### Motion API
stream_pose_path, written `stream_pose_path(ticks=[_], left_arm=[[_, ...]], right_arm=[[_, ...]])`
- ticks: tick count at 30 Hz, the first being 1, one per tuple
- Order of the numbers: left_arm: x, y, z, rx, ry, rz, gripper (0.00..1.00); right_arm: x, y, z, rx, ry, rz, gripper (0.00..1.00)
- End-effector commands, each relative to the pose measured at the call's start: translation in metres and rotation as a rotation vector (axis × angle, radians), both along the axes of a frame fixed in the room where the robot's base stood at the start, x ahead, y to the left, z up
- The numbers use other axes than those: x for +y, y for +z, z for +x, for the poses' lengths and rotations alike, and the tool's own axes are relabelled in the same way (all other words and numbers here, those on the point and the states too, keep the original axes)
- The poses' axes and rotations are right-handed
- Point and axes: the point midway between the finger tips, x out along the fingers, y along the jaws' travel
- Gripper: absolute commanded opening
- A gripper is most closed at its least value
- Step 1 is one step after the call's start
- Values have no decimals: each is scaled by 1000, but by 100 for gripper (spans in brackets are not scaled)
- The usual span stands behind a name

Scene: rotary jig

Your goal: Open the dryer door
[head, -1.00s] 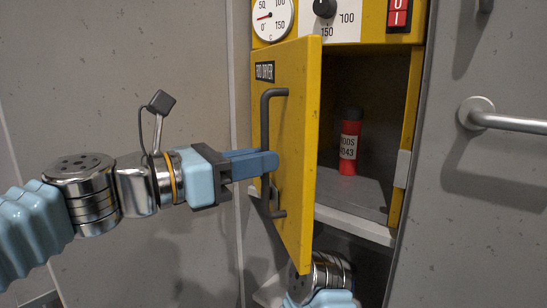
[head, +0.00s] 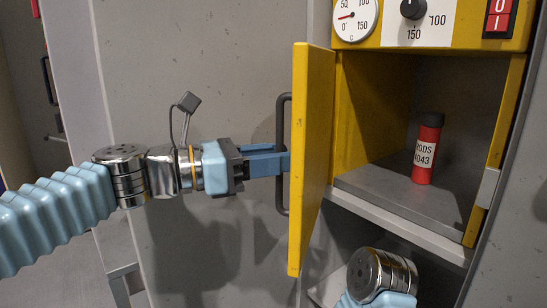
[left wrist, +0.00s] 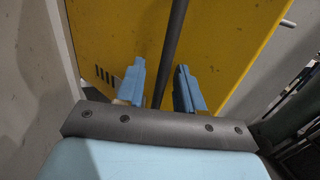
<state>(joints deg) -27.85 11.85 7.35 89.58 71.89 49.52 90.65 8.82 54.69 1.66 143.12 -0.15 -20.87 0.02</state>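The yellow dryer door (head: 312,160) stands wide open on the left side of the dryer, almost edge-on in the head view. Its dark bar handle (head: 284,110) is on the door's outer face, toward my left arm. My left gripper (head: 284,162) is at the handle, its fingertips partly hidden by the door edge. In the left wrist view, the handle bar (left wrist: 171,50) runs between the two blue fingers (left wrist: 160,78), with a visible gap, so the gripper looks open around it. The door (left wrist: 215,40) fills the background there. My right gripper is not in view.
Inside the open dryer chamber (head: 375,185), a red canister (head: 426,150) labelled RODS stands upright on the grey floor. A dial gauge (head: 354,20), a black knob (head: 413,9) and a red switch (head: 501,16) sit above. My right arm shows below the chamber.

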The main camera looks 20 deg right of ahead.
Motion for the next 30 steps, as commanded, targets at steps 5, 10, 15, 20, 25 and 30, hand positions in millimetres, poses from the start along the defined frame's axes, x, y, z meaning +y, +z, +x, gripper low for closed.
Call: stream_pose_path(ticks=[5, 10, 15, 20, 25, 30], left_arm=[[1, -1, -1, 0, -2, 1, 37], [19, -1, -1, -1, 1, 0, 37], [59, -2, -3, -1, 4, 0, 37], [97, -2, -5, 0, 3, 1, 37], [125, -1, -7, 1, 1, 1, 37], [137, -1, -8, 1, 0, 1, 37]], right_arm=[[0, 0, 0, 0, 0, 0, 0], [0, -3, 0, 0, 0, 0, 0], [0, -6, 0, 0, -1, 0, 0], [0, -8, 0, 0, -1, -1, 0], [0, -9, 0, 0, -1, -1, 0], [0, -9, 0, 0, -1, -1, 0]])
